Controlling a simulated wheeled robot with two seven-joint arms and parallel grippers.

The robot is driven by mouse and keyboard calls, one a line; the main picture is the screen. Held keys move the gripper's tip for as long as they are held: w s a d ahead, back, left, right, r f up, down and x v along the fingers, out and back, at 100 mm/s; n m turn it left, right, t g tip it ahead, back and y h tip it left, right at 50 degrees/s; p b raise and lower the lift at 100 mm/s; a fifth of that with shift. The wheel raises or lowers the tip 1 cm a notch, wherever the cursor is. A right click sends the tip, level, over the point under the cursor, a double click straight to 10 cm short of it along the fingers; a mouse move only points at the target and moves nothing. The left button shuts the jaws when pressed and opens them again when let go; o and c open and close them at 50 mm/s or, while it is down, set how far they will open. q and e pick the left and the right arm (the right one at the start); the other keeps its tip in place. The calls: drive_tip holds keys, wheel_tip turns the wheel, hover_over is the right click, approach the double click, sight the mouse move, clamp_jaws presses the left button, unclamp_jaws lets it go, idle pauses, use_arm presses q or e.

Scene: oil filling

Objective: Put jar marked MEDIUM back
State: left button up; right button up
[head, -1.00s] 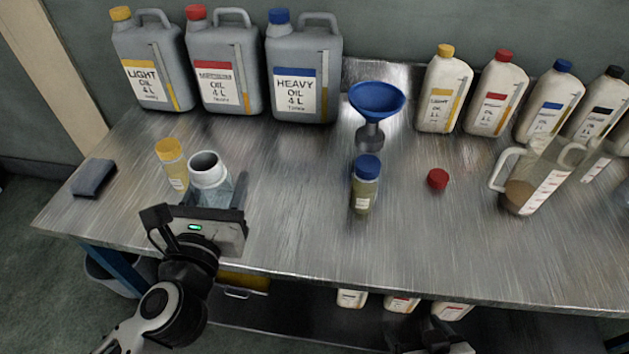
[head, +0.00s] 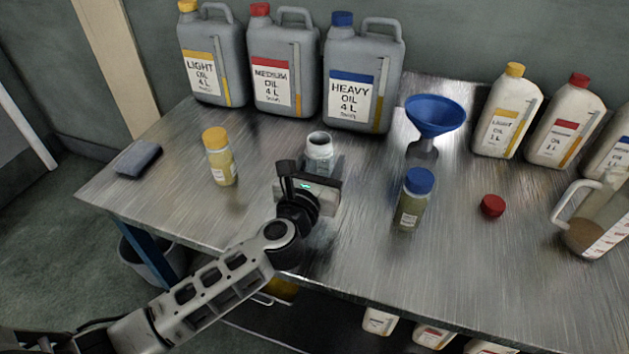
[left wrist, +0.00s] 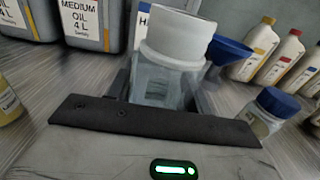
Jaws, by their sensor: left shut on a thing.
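An uncapped jar (head: 319,150) with a pale threaded neck and empty-looking clear body is in my left gripper (head: 318,174), which is shut around its body. The jar is upright, between the yellow-capped jar (head: 220,160) and the blue-capped jar (head: 414,197). I cannot tell whether its base touches the table. In the left wrist view the jar (left wrist: 172,75) fills the middle between the fingers; no marking on it is readable. A loose red cap (head: 492,206) lies on the table to the right. My right gripper is not in view.
The metal workbench (head: 160,200) carries large grey cans at the back, including the medium oil can (head: 283,70). A blue funnel (head: 435,115) stands behind the blue-capped jar. White bottles (head: 505,115) and a measuring jug (head: 590,220) are at right. A dark cloth (head: 138,158) lies at left.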

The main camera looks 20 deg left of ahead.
use_arm(q)
drive_tip(key=shift+w+a+f+b, duration=0.2)
drive_tip(key=shift+w+a+f, duration=0.15)
drive_tip(key=shift+f, duration=0.25)
drive_tip(key=shift+w+a+f+b, duration=0.15)
drive_tip(key=shift+w+a+f, duration=0.2)
drive_tip(key=shift+f, duration=0.25)
drive_tip(key=shift+w+a+f+b, duration=0.15)
drive_tip(key=shift+f+b, duration=0.35)
drive_tip(key=shift+f, duration=0.5)
drive_tip(key=shift+w+a+f+b, duration=0.1)
drive_tip(key=shift+f+b, duration=0.4)
drive_tip(key=shift+f, duration=0.5)
drive_tip(key=o, duration=1.1)
drive_tip(key=shift+c, duration=0.2)
drive_tip(key=shift+r+p, duration=0.3)
drive_tip(key=s, duration=1.1)
drive_tip(key=shift+a+f+b, duration=0.2)
drive_tip(key=shift+b, duration=0.2)
drive_tip(key=shift+s+r, duration=0.1)
drive_tip(key=shift+s, duration=0.5)
